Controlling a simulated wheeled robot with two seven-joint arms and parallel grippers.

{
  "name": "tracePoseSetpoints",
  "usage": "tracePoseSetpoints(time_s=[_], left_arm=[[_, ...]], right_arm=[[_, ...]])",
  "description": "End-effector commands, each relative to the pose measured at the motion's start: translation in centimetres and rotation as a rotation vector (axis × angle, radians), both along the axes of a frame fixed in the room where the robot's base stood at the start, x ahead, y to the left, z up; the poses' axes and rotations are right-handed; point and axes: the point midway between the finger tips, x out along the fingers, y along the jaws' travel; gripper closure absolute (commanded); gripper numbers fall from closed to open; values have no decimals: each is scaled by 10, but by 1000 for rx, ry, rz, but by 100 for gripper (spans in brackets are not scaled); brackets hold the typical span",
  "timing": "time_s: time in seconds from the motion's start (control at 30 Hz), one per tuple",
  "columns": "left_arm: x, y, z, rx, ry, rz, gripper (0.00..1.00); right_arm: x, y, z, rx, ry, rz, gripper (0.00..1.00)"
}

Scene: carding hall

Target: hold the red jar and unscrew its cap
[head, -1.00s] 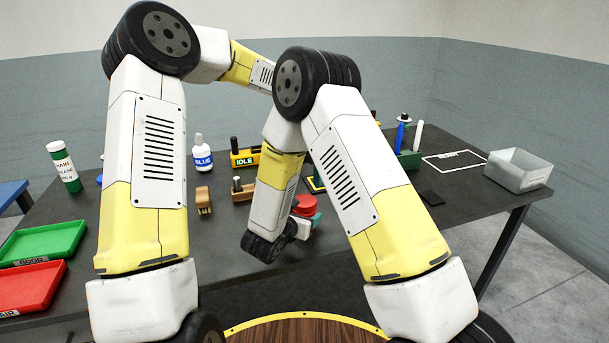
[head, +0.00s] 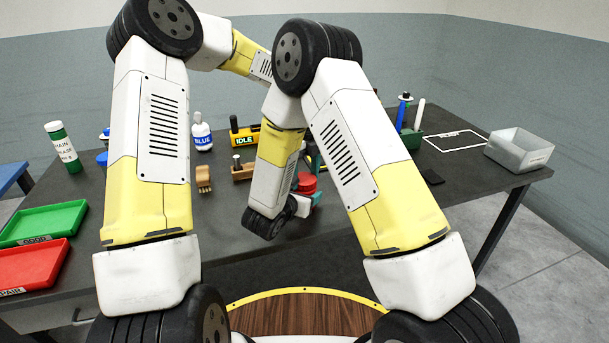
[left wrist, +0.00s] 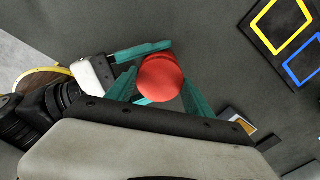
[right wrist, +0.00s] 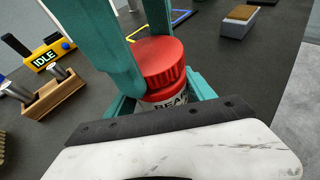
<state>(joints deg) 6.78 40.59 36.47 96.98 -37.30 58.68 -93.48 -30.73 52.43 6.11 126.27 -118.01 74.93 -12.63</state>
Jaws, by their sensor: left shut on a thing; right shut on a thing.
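The red jar stands on the dark bench, its lettered label (right wrist: 168,101) partly visible in the right wrist view. Its ridged red cap (right wrist: 160,60) sits on top; it shows from above in the left wrist view (left wrist: 161,78) and small in the head view (head: 307,183). My right gripper (right wrist: 162,98) is shut on the jar's body from the side, below the cap. My left gripper (left wrist: 160,84) comes from above, its teal fingers on either side of the cap, shut on it. Fingers hide part of the jar; I cannot tell how loose the cap is.
A wooden block with pegs (right wrist: 52,92) and the IDLE sign (head: 243,135) stand behind. A blue-labelled bottle (head: 202,132) and brush (head: 203,178) are left of the jar. Green (head: 45,222) and red (head: 32,263) trays lie left; a grey bin (head: 520,150) stands right.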

Motion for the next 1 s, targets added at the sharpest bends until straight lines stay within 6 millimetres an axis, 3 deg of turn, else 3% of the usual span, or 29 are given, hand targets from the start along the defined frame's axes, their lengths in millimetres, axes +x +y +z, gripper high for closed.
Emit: tracePoseSetpoints(time_s=[0.13,0.27,0.8,1.0], left_arm=[[0,-1,0,0,0,64,88],[0,-1,1,2,-2,313,88],[0,-1,2,0,-3,1766,88],[0,-1,2,-1,-2,2207,88]], right_arm=[[0,0,1,0,-2,0,100],[0,0,1,0,-2,0,100],[0,0,1,0,-2,1,100],[0,0,1,0,-2,1,100]])
